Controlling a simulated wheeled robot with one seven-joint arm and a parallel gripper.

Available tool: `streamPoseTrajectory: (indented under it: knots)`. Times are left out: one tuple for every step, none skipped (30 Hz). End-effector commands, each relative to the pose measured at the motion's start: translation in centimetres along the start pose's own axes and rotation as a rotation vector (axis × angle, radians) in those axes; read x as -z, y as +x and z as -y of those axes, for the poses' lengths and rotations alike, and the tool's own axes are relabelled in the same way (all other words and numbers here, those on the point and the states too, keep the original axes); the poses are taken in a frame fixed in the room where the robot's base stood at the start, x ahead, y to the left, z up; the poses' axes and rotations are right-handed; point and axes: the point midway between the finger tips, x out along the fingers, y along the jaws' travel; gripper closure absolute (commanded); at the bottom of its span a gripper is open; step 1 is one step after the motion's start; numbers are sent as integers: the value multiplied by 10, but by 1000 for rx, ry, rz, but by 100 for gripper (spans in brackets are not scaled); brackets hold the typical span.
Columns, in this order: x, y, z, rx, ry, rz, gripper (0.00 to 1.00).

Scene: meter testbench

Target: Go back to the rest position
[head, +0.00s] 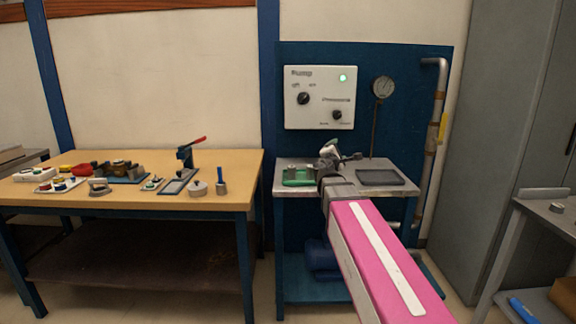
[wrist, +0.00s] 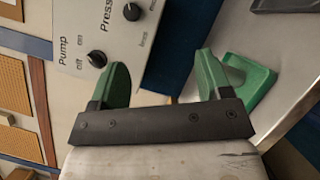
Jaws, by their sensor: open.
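My gripper (wrist: 165,75) is open, with its two green fingers apart and nothing between them in the wrist view. Beyond the fingers stands the white pump panel (wrist: 105,30), with its two black knobs. A green holder (wrist: 262,78) lies on the bench behind the right finger and is partly hidden by it. In the head view the green holder (head: 298,176) sits on the left of the small grey bench. My pink arm reaches to this bench and hides part of its top; the fingers are too small there to make out.
The pump panel (head: 320,97) has a lit green lamp (head: 343,78). A round gauge (head: 383,87) and a pipe (head: 430,150) stand to its right. A dark tray (head: 381,178) lies on the bench. A wooden table (head: 130,198) at left holds several tools. A grey cabinet (head: 510,120) stands at right.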

Motion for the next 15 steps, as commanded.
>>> streamPoseTrajectory:
  knots:
    - [-1, -3, 13, 34, 36, 7, 29]
    - [-1, -4, 21, 56, 61, 11, 29]
    - [-1, -6, 32, 87, 96, 19, 29]
    - [-2, -7, 41, 112, 123, 25, 29]
    - [-2, -9, 50, 140, 152, 31, 29]
    - [-2, -12, 65, 181, 195, 41, 29]
    - [-2, -15, 76, 216, 231, 50, 29]
    - [-2, -19, 89, 254, 268, 61, 29]
    - [-1, -25, 109, 313, 322, 78, 29]
    - [0, -30, 124, 360, 367, 91, 29]
    - [1, -36, 140, 410, 411, 106, 29]
    - [3, -45, 161, 479, 470, 127, 29]
    - [5, -52, 176, 531, 513, 145, 29]
    - [7, -60, 192, 584, 554, 162, 29]
    - [9, -71, 211, 655, 609, 187, 29]
